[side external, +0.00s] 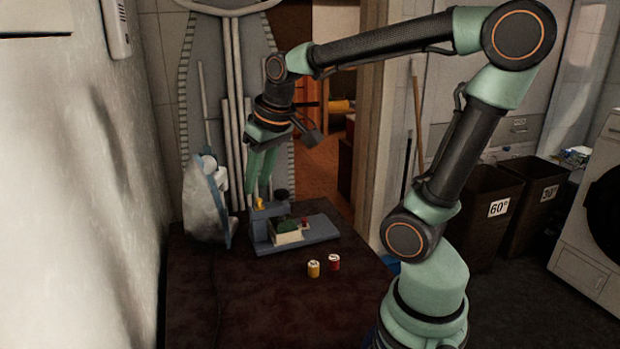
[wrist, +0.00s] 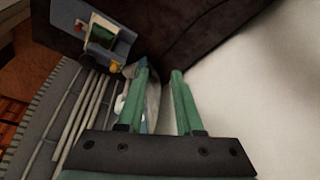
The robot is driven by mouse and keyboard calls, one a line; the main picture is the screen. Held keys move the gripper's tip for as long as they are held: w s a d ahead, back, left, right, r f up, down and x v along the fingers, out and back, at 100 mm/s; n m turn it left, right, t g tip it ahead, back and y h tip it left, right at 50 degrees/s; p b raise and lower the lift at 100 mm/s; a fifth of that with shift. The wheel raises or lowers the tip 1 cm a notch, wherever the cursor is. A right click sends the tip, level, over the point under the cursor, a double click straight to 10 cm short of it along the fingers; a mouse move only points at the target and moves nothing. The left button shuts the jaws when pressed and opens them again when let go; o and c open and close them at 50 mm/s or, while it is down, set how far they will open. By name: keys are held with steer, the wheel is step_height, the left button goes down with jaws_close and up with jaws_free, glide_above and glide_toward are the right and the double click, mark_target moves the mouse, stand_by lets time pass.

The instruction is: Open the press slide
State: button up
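A blue-grey press (side external: 318,229) stands on the dark table. A pale slide-like block (side external: 287,239) with a green top sits in it, with a small red piece beside it. A yellow part (side external: 259,203) and a black knob (side external: 282,193) are at its upper left. The press also shows at the upper left of the wrist view (wrist: 122,47), with its yellow part nearest the fingers. My gripper (side external: 258,193) is above the left end of the press. In the wrist view its green fingers (wrist: 159,70) are apart with nothing held between them. I cannot tell how far the slide is out.
A yellow-topped jar (side external: 314,269) and a red-topped jar (side external: 334,262) stand in front of the press. A bagged white and blue object (side external: 207,200) stands left of it, near the white wall (side external: 60,190). The front of the table (side external: 235,305) is clear.

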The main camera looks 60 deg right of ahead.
steer(key=w+d+f+m+g, duration=0.1)
steer(key=w+d+f+m, duration=0.1)
steer(key=d, duration=0.4)
steer(key=w+d+f+m+g, duration=0.1)
steer(key=w+d, duration=0.1)
steer(key=d, duration=0.4)
steer(key=m+g, duration=0.2)
steer(key=m, duration=0.1)
glide_above(305, 218)
step_height(305, 218, down, 7)
steer(key=shift+y, duration=0.4)
step_height(305, 218, down, 12)
steer(key=shift+f, duration=0.1)
jaws_close()
